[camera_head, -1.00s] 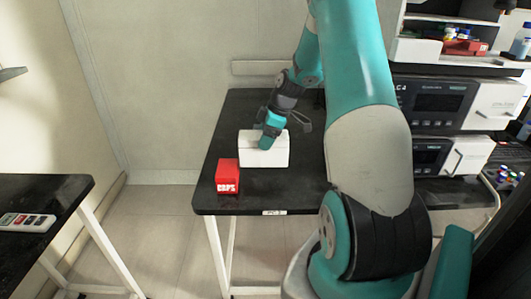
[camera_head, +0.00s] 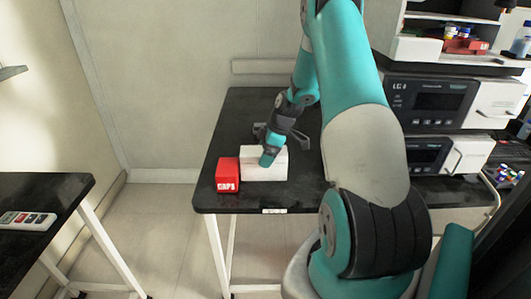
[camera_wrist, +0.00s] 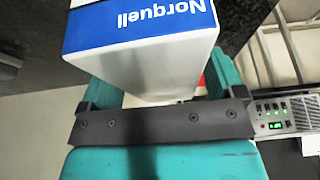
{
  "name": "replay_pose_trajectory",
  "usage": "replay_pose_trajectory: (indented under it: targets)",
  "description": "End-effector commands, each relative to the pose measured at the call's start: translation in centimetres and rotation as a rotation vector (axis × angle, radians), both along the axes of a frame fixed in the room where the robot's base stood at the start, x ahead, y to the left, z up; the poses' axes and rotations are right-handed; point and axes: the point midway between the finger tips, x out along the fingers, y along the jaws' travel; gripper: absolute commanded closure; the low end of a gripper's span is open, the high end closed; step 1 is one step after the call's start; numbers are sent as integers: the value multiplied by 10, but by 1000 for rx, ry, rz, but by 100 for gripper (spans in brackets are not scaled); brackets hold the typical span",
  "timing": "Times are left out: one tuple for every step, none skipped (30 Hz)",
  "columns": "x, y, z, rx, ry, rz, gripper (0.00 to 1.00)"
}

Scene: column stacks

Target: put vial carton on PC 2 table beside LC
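The white vial carton (camera_head: 278,169) is at the front part of the black table (camera_head: 305,196), just right of the red CAPS box. In the wrist view the carton (camera_wrist: 145,60) shows a blue "Norquell" band and sits between the two teal fingers. My gripper (camera_head: 267,160) is shut on the carton from above. I cannot tell whether the carton's underside touches the tabletop or hangs slightly above it. The LC instrument (camera_head: 432,100) stands to the right, past my arm. A small label (camera_head: 273,211) is on the table's front edge.
The red CAPS box (camera_head: 227,176) stands close against the carton's left side. Red and blue items stand on the instrument stack.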

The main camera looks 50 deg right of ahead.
Motion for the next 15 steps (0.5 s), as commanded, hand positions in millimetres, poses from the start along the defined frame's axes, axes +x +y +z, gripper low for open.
replay_pose_trajectory:
  targets:
    - [0,0,0,0,0,0,4]
    - [0,0,0,0,0,0,4]
    - [0,0,0,0,0,0,4]
    - [0,0,0,0,0,0,4]
    - [0,0,0,0,0,0,4]
    - [0,0,0,0,0,0,4]
    - [0,0,0,0,0,0,4]
    - [0,0,1,0,0,0,4]
    - [0,0,2,0,0,0,4]
    - [0,0,4,0,0,0,4]
    - [0,0,5,-1,-1,0,4]
    - [-1,-2,8,-1,-3,-1,4]
    - [-2,-3,12,-2,-3,-2,4]
    - [-4,-5,16,-2,-3,-2,4]
    - [-6,-7,23,-3,-4,-3,4]
